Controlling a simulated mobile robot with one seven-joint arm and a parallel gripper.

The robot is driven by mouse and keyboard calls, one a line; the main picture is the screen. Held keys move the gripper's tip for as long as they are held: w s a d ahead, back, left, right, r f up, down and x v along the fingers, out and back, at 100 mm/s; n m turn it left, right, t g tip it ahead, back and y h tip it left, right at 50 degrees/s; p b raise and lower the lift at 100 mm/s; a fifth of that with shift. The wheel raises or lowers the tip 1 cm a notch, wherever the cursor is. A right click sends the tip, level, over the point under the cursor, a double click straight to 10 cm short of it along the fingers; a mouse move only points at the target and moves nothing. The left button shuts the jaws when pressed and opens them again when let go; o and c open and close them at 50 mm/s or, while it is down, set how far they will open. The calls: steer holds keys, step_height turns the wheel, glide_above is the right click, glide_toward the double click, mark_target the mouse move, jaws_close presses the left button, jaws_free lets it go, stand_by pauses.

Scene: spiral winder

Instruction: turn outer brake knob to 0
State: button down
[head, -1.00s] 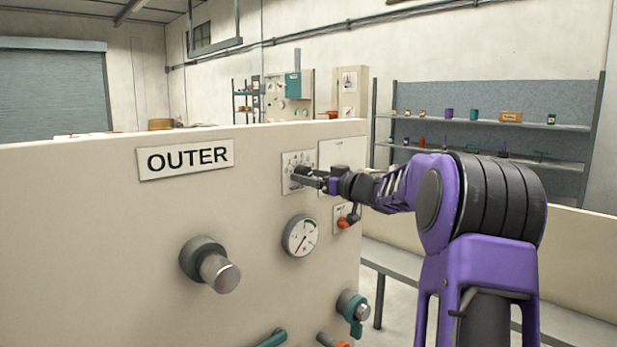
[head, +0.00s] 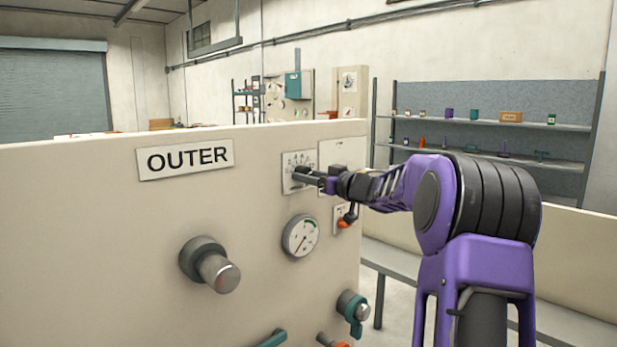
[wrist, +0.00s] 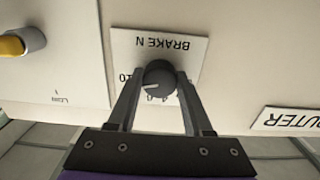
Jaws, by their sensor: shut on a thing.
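The outer brake knob (wrist: 158,80) is a dark round knob with a pale pointer line, on a white plate (wrist: 190,48) lettered "BRAKE N" in the wrist view. The plate appears upside down there. My gripper (wrist: 157,88) has one finger on each side of the knob and is shut on it. The pointer points left in the wrist view, near the printed 10. Part of the scale is hidden by the knob and fingers. In the head view the dial plate (head: 291,160) is on the cream panel, and my gripper (head: 299,173) covers most of the knob.
An "OUTER" sign (head: 186,159) is left of the dial. Below are a round gauge (head: 300,236), a large grey knob (head: 210,264) and a teal-handled valve (head: 353,310). An orange-and-black control (head: 345,219) sits just under my wrist. Shelves (head: 490,124) stand behind.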

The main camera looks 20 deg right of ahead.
steer(key=n+b, duration=0.7)
steer(key=n, duration=1.9)
steer(key=shift+r, duration=0.15)
steer(key=shift+n, duration=2.1)
steer(key=shift+c, duration=1.5)
jaws_free()
